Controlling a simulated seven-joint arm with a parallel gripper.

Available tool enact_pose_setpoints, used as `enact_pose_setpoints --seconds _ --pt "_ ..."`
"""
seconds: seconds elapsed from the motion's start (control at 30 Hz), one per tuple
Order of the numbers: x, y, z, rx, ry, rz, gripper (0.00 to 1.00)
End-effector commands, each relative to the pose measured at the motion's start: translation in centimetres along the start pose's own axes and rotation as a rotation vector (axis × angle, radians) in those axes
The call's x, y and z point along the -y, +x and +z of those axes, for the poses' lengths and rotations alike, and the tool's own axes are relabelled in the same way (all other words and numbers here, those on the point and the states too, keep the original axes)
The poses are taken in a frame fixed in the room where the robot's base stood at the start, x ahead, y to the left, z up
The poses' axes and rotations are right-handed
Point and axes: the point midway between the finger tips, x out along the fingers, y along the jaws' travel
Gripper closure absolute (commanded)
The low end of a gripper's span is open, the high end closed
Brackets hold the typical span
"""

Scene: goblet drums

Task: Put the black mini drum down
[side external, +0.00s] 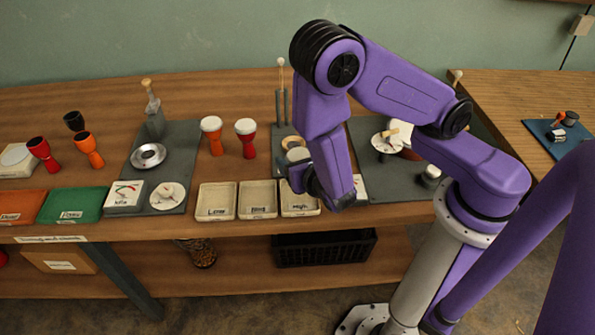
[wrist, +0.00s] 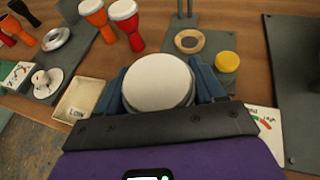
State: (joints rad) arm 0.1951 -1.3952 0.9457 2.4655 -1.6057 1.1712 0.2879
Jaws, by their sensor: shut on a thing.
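My gripper (wrist: 160,88) is shut on a drum with a round white head (wrist: 157,76), one blue finger on each side of it. The head faces the wrist camera and hides the drum's body, so I cannot tell its colour. A separate black goblet drum (side external: 74,120) is at the left of the table, behind a red drum (side external: 41,153) and an orange drum (side external: 87,149).
Two upright white-headed drums, orange-red (side external: 213,134) and red (side external: 246,138), stand behind the trays. A wooden ring (wrist: 189,41) and a yellow disc (wrist: 227,62) lie ahead of my gripper on a grey mat. A dial card (wrist: 268,128) is at right. Orange (side external: 20,207) and green (side external: 75,205) trays are at left.

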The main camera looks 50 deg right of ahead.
Motion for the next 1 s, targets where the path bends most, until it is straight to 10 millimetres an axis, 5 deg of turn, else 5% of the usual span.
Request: enact_pose_setpoints --seconds 0.33,0.83,0.87,0.9,1.0 --pt "0.0 1.2 -2.9 0.000 -0.001 -0.001 0.69" --pt "0.0 1.5 -3.6 0.000 -0.001 0.000 0.69" --pt "0.0 1.5 -3.5 0.000 0.000 0.000 0.22" --pt "0.0 1.5 -3.5 0.000 0.000 0.000 0.09" --pt "0.0 1.5 -3.5 0.000 0.000 0.000 0.06"
